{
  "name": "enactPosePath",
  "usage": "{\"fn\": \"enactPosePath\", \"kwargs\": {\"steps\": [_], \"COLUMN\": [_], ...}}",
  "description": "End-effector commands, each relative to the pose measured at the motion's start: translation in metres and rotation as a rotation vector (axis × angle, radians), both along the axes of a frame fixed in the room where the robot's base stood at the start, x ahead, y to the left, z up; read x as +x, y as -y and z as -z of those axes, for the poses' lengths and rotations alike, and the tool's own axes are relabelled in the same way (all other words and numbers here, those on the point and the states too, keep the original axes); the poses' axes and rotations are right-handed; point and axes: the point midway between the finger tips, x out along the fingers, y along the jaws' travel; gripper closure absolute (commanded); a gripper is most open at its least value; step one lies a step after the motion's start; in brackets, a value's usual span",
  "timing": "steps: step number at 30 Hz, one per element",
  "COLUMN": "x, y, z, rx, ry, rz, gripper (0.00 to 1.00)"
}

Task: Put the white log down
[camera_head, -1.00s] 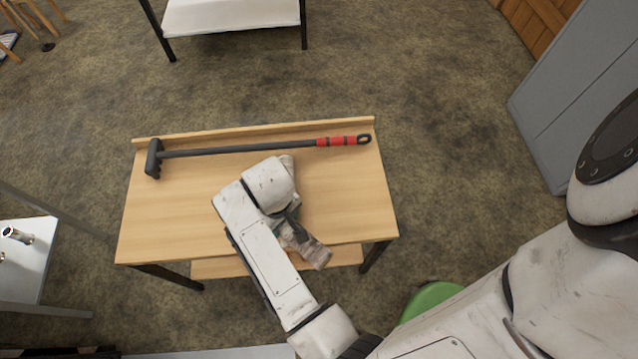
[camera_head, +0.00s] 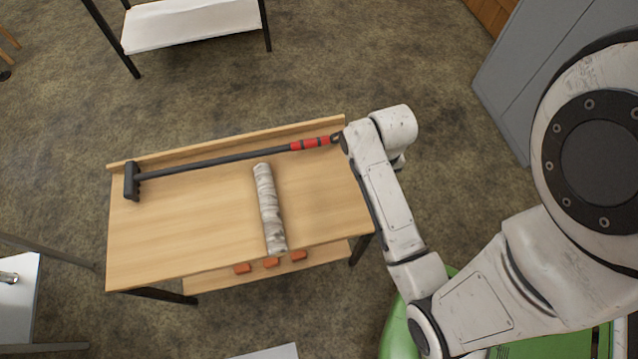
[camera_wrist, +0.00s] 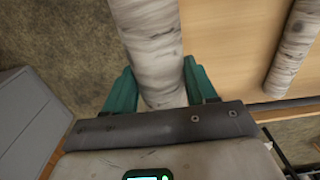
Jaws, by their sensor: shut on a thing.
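A whitish birch log (camera_wrist: 155,45) lies between the teal fingers of my gripper (camera_wrist: 158,88) in the wrist view, with a finger on each side. My gripper is shut on it. In the head view my arm covers the gripper and the held log, at the right end of the wooden table (camera_head: 185,225).
A dark long-handled tool (camera_head: 225,158) with a red grip lies along the table's raised back edge. Orange-red blocks (camera_head: 271,262) sit on the lower shelf. A grey cabinet (camera_head: 535,70) stands at right. The table's left half is clear in front of the tool.

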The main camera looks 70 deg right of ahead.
Motion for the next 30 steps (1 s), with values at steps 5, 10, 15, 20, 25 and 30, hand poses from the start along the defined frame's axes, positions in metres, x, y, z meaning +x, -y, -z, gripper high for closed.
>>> {"fn": "enactPosePath", "kwargs": {"steps": [5,10,15,20,25,30], "x": [0.02,0.054,0.087,0.107,0.121,0.128], "y": [-0.005,-0.017,-0.029,-0.036,-0.041,-0.044], "z": [0.007,0.023,0.039,0.069,0.086,0.095], "rx": [0.001,0.001,-0.001,0.0,-0.001,-0.001], "ry": [-0.001,-0.001,-0.002,-0.003,-0.001,0.0], "rz": [0.003,0.004,0.003,0.004,0.005,0.006], "gripper": [1.0,1.0,1.0,1.0,1.0,1.0]}}
